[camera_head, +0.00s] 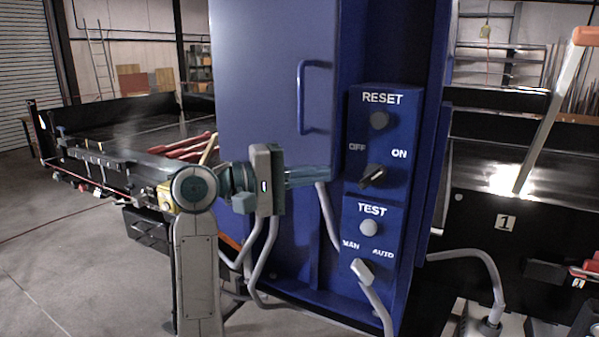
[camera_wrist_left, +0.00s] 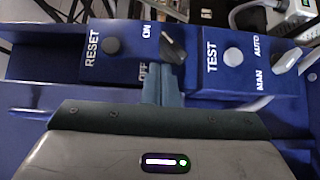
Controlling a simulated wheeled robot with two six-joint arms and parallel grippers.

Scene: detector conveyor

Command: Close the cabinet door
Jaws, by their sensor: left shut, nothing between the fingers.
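The blue cabinet door (camera_head: 262,70) stands open in the head view, with a blue bar handle (camera_head: 315,97) near its right edge. To its right is the cabinet's blue control panel (camera_head: 380,235), with RESET, OFF/ON and TEST controls. My left gripper (camera_head: 325,175) is shut and empty, below the handle, its fingers pointing right toward the black OFF/ON switch (camera_head: 372,176). In the left wrist view the shut fingers (camera_wrist_left: 163,78) overlap the area just below that switch (camera_wrist_left: 172,45). I cannot tell whether they touch it. My right gripper is not in view.
Grey cables (camera_head: 262,265) hang below my left gripper. A dark conveyor (camera_head: 125,125) stands at the left. A lever with an orange end (camera_head: 587,36) rises at the right. Bare concrete floor (camera_head: 70,260) lies at lower left.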

